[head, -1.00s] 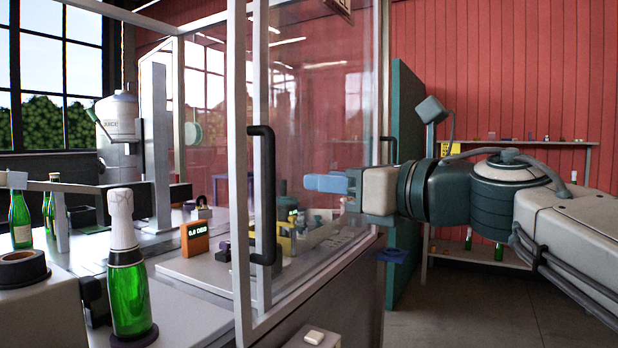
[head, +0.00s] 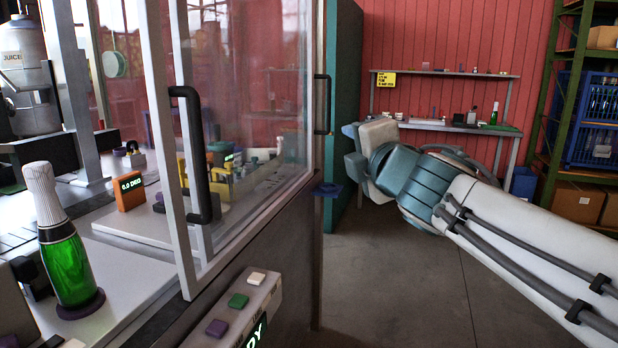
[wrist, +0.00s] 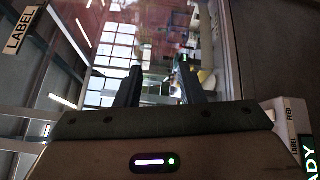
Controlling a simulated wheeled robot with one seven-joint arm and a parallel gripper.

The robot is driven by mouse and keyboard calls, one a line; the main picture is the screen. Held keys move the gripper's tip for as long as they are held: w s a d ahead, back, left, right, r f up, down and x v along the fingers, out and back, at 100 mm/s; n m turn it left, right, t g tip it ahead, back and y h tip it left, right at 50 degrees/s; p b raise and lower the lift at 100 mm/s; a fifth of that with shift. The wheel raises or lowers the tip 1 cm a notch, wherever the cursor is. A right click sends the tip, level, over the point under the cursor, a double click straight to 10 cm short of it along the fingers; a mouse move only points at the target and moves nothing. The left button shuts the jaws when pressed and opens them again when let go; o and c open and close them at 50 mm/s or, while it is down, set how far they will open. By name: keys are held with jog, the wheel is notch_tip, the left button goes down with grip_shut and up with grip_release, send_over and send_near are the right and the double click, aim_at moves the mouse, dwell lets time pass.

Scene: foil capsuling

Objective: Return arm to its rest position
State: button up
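My gripper (head: 352,160) is at the end of my arm, right of the glass-walled machine in the head view, clear of the glass door. In the wrist view my gripper (wrist: 157,78) shows two dark fingers standing apart with nothing between them. The arm reaches in from the right edge, over open floor. A green bottle (head: 70,265) with a silver-white foil neck stands upright on a dark round base at the left, far from my gripper.
The glass door (head: 250,110) has a black handle (head: 195,155). A button panel (head: 235,310) juts out at the front. A shelf (head: 445,127) and a rack (head: 590,110) stand behind. The grey floor (head: 400,285) is clear.

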jog(key=s+d+f+m+g+h+p, duration=0.3)
jog(key=d+f+m+g, duration=0.15)
jog(key=f+m, duration=0.3)
jog(key=s+d+f+m+g+h+p, duration=0.35)
jog(key=d+f+m, duration=0.2)
jog(key=m, duration=0.25)
jog(key=s+a+f+m+g+y+p, duration=0.1)
jog(key=s+f+m+g, duration=0.5)
jog(key=s, duration=0.7)
notch_tip(320, 180, down, 4)
jog(key=a+m+p, duration=0.1)
jog(key=m+p, duration=0.1)
jog(key=shift+s+a+m, duration=0.15)
jog(key=shift+s+m, duration=0.2)
